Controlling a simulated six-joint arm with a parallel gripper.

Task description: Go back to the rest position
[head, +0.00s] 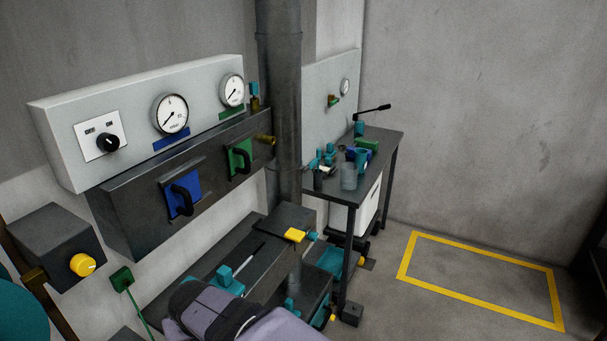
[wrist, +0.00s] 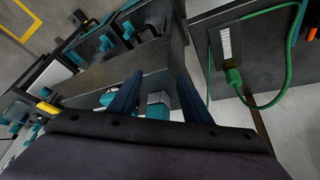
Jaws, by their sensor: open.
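My gripper shows in the wrist view (wrist: 165,98), with its two dark blue fingers apart and nothing between them that it holds. A teal part on the dark bench lies beyond the fingers in that view. In the head view my grey arm fills the bottom middle, in front of the low dark bench (head: 190,290). The fingertips cannot be made out there.
A yellow knob (head: 83,265) is at left. A side table (head: 385,140) holds several items. The yellow-outlined floor area (head: 480,280) is clear.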

